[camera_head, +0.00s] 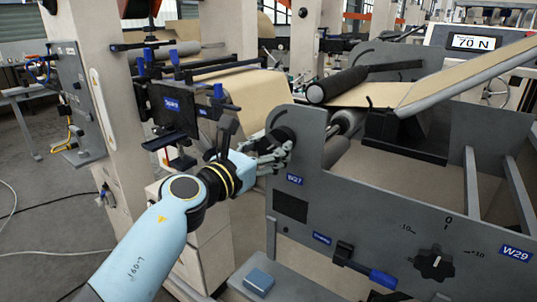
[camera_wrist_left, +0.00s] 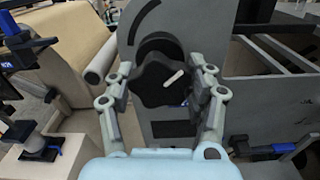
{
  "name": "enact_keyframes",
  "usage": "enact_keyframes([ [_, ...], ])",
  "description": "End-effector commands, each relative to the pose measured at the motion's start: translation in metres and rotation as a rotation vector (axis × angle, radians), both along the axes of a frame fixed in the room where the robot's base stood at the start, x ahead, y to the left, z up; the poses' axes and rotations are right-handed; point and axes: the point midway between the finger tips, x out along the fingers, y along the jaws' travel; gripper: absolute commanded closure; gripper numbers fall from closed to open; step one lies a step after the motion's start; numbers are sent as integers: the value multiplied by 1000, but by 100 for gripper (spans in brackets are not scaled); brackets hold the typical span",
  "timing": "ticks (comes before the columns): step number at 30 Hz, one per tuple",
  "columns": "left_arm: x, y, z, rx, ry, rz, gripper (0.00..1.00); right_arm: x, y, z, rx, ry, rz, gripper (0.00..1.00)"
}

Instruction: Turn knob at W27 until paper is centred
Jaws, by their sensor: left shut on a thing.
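The black lobed knob (camera_head: 283,136) is on the near upper corner of the grey machine side plate, above a small blue label (camera_head: 294,180) that looks like W27. In the left wrist view the knob (camera_wrist_left: 158,84) shows a white pointer line slanting up to the right. My left gripper (camera_head: 274,152) is shut on the knob; in the left wrist view its fingers (camera_wrist_left: 165,78) sit on either side of it. The brown paper (camera_head: 375,95) runs over the rollers behind the side plate. Whether it is centred cannot be told. My right gripper is not in view.
A second black knob (camera_head: 434,263) with a scale around 0 is at the lower right by the W29 label (camera_head: 515,254). A display (camera_head: 474,42) reads 70 N. A paper roll (camera_head: 240,92) and blue-handled clamps stand close on the left.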

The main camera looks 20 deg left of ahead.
Motion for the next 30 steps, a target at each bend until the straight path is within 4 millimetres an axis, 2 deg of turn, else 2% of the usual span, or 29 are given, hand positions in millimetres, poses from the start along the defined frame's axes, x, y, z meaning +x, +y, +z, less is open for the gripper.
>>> enact_keyframes([
  [3, 0, 0, -2, 93, -33, 0, 78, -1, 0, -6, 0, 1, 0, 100],
  [10, 0, 0, -2, 190, -67, -1, 78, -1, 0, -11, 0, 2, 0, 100],
  [21, 0, 0, -3, 531, -191, -2, 78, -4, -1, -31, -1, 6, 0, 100],
  [30, 0, 0, -1, 597, -214, -3, 78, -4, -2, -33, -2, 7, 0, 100],
])
